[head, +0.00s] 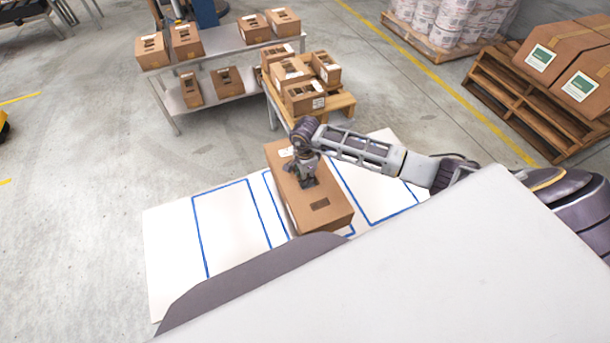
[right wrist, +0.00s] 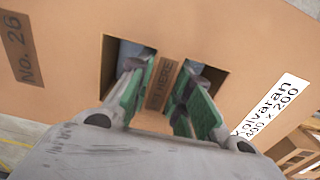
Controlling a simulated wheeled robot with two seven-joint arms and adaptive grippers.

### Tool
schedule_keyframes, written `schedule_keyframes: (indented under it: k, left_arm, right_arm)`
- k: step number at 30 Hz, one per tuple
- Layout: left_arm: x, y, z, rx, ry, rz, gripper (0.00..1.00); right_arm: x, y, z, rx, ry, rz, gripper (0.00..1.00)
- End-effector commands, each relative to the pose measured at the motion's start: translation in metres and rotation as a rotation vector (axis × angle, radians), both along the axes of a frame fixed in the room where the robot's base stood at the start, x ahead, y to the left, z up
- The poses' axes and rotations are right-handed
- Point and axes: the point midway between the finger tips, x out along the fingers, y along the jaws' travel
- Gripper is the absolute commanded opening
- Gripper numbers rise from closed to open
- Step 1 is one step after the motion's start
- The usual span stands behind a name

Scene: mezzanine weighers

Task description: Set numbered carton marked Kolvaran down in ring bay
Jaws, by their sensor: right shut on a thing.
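My right gripper (head: 308,182) is shut on the brown carton (head: 328,211), with its fingers in two cut-outs in the top. In the right wrist view the gripper (right wrist: 160,88) pinches the strip between the cut-outs. The carton (right wrist: 230,50) bears "No. 26" and a white label (right wrist: 270,108) reading "Kolvaran 400 x 200". The carton is over the middle of a white board (head: 168,245) with blue-outlined bays, between a left bay (head: 230,225) and a right bay (head: 372,185). It hides most of the middle bay. I cannot tell whether it touches the board. No ring mark shows.
A wooden stand (head: 338,101) with several cartons is just behind the board. Pallets with large boxes (head: 555,55) and white buckets (head: 440,20) are at the right. Floor left of the board is clear.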

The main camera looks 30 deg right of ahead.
Motion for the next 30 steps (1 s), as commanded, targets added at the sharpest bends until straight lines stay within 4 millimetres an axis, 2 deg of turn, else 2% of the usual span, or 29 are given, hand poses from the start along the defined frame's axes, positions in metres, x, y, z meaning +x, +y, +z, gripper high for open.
schedule_keyframes:
  k: [30]
  left_arm:
    - [-0.001, 0.000, -0.027, 0.000, 0.001, 0.000, 0.40]
  right_arm:
    - [0.001, 0.000, -0.040, 0.001, -0.002, 0.000, 0.00]
